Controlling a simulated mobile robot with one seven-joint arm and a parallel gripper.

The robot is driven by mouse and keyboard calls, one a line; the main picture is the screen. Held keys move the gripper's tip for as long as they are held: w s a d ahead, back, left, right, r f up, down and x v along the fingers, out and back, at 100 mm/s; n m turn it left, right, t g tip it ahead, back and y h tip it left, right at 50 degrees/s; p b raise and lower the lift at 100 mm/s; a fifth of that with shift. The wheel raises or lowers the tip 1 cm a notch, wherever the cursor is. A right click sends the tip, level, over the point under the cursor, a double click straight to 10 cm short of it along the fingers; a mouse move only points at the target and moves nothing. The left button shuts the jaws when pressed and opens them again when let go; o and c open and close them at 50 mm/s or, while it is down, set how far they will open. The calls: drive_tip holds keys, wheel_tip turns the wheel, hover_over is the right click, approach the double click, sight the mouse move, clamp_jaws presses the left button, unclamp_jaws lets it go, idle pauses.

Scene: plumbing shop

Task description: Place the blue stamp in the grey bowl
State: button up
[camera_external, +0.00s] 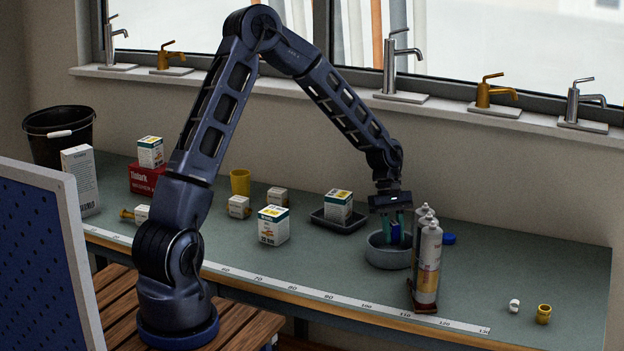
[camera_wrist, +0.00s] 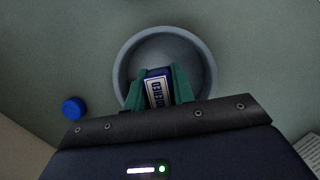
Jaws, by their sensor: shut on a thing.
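The grey bowl (camera_external: 383,253) stands on the workbench beside the sealant tubes, and it shows at the top middle of the wrist view (camera_wrist: 204,60). My gripper (camera_external: 391,225) points down over the bowl. Its green fingers, also in the wrist view (camera_wrist: 158,88), are shut on the blue stamp (camera_wrist: 157,90), which has a white label with dark lettering. The stamp also shows in the external view (camera_external: 395,231), held at or just above the bowl's opening. I cannot tell whether the stamp touches the bowl's floor.
Several tall sealant tubes (camera_external: 429,265) stand close to the bowl's right. A blue cap (camera_external: 449,239) lies behind them. A black tray (camera_external: 330,219) holding a box (camera_external: 338,205) is left of the bowl. A white box (camera_external: 273,226) stands further left. The bench's right end is mostly clear.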

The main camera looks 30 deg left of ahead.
sight(396, 225)
drive_tip(key=shift+f, duration=0.65)
drive_tip(key=o, duration=1.1)
drive_tip(key=shift+c, duration=0.2)
drive_tip(key=shift+r, duration=3.5)
drive_tip(key=shift+a+r, duration=0.1)
